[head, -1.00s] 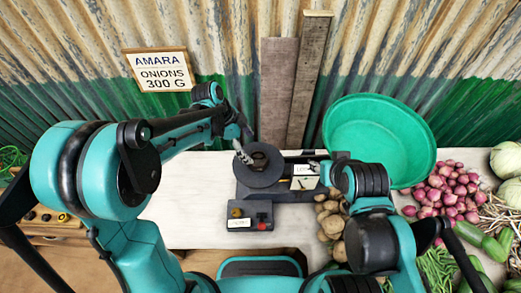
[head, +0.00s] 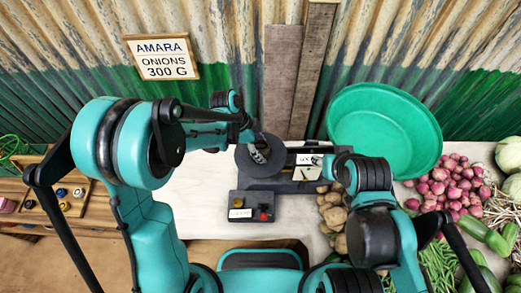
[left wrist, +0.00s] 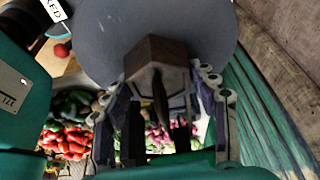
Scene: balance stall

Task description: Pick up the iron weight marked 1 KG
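A brown, rusty-looking hexagonal iron weight (left wrist: 158,52) stands on the round grey pan (head: 243,163) of the balance. Its marking cannot be read. My left gripper (head: 262,153) is over the pan in the head view and largely hides the weight there. In the left wrist view its fingers (left wrist: 160,85) are spread, one on each side of the weight. Whether they touch it is not clear. The weight still rests on the pan. My right arm is folded at the right of the balance, and its fingers cannot be made out.
A dark box with a red knob (head: 264,214) sits before the pan. Potatoes (head: 333,212), a green basin (head: 385,130) and red onions (head: 452,185) lie to the right. A wooden tray with small weights (head: 63,195) is at the left. A sign hangs on the corrugated wall.

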